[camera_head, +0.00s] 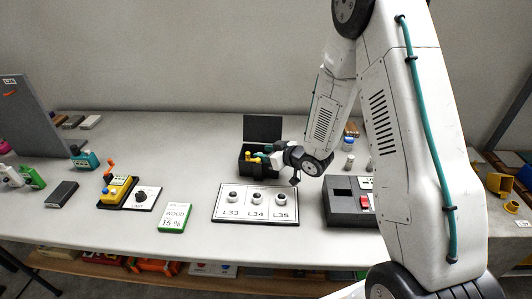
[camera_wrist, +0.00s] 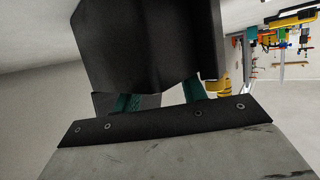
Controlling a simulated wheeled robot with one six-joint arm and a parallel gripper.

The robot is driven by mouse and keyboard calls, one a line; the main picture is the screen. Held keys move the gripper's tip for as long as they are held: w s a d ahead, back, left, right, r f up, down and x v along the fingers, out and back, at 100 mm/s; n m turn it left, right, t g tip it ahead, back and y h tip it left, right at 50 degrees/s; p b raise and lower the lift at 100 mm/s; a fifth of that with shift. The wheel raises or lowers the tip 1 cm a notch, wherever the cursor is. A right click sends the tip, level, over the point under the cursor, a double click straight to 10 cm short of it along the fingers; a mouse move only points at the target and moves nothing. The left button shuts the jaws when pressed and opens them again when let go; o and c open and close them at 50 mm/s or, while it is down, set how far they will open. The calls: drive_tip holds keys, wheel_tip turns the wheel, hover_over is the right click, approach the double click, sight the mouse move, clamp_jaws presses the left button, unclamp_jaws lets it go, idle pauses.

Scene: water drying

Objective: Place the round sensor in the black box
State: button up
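The black box (camera_head: 247,170) stands open at the back middle of the table, its lid (camera_head: 262,128) raised behind it. Yellow parts (camera_head: 253,157) show inside. My gripper (camera_head: 263,154) reaches into the box opening from the right. In the wrist view, its teal fingers (camera_wrist: 158,98) stand apart, but a large dark shape (camera_wrist: 150,40) hides their tips, so I cannot tell whether they grip anything. A white board (camera_head: 246,214) in front of the box carries three small round pieces, over the labels L33 (camera_head: 233,196), L34 (camera_head: 257,197) and L35 (camera_head: 281,198). I cannot tell which is the round sensor.
A dark grey device with a red switch (camera_head: 364,202) is right of the board. A green-edged WOOD card (camera_head: 174,217) and a yellow meter (camera_head: 116,189) are left. Small bottles (camera_head: 349,161) stand behind my arm.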

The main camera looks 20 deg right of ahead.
drive_tip(key=shift+r, duration=0.25)
drive_tip(key=s+d+r+m+g+h, duration=0.2)
drive_tip(key=s+d+r+h, duration=0.2)
drive_tip(key=s+d+r, duration=0.35)
drive_tip(key=s+d+r+m+g+h, duration=0.2)
drive_tip(key=s+d+r+h, duration=0.25)
drive_tip(key=s+r, duration=0.45)
drive_tip(key=s+a+r+g, duration=0.2)
drive_tip(key=s+a+r, duration=0.1)
drive_tip(key=s, duration=0.4)
drive_tip(key=s+a+r+m+g+y, duration=0.1)
drive_tip(key=s+a+r+g, duration=0.1)
drive_tip(key=s, duration=0.6)
drive_tip(key=s+a+r+m+g, duration=0.1)
drive_tip(key=s+a+r, duration=0.3)
drive_tip(key=s, duration=0.4)
drive_tip(key=shift+s+a+r+g+y, duration=0.25)
drive_tip(key=shift+r+g+y, duration=0.1)
drive_tip(key=shift+g, duration=0.45)
